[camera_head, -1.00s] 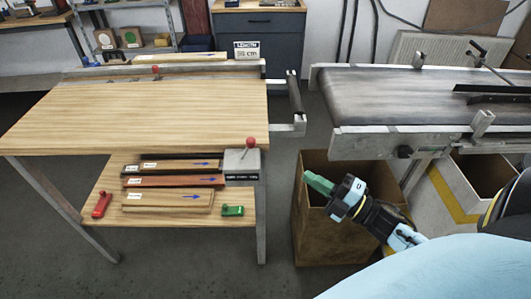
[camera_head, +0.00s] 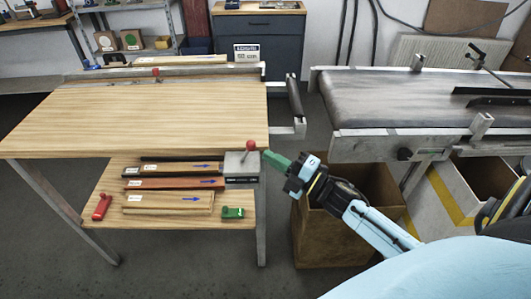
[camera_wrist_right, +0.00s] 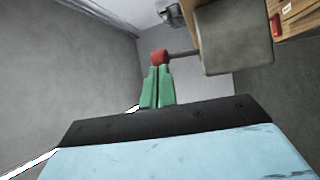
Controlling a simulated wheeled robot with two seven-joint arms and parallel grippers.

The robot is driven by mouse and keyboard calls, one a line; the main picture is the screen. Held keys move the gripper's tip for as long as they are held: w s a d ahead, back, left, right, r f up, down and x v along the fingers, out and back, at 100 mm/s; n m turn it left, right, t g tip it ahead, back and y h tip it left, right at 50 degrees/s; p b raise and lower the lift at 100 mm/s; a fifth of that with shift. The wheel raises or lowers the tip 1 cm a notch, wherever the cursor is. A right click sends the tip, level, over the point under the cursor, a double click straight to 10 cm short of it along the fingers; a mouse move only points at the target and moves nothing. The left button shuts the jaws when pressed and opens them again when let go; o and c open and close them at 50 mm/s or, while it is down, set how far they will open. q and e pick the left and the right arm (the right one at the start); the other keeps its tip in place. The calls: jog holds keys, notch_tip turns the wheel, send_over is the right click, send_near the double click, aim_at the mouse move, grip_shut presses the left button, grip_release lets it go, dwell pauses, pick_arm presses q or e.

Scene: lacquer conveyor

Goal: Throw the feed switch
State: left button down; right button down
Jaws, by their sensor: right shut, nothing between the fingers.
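The feed switch is a grey box (camera_head: 242,166) with a lever ending in a red knob (camera_head: 251,145), mounted at the front right corner of the wooden table. My right gripper (camera_head: 268,156) has green fingers and is just right of the knob. In the right wrist view the shut fingers (camera_wrist_right: 157,88) point at the red knob (camera_wrist_right: 159,57), which appears right at their tips; I cannot tell whether they touch. The lever runs sideways from the knob to the grey box (camera_wrist_right: 234,38) there. My left gripper is not in view.
The wooden table (camera_head: 150,115) has a lower shelf with several labelled boards, a red clamp (camera_head: 102,207) and a green clamp (camera_head: 233,212). A brown bin (camera_head: 325,235) stands below my right arm. The conveyor (camera_head: 400,95) is at the right.

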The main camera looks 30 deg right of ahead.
aim_at(247, 153)
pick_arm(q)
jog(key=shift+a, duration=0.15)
pick_arm(e)
jog(key=shift+x, duration=1.25)
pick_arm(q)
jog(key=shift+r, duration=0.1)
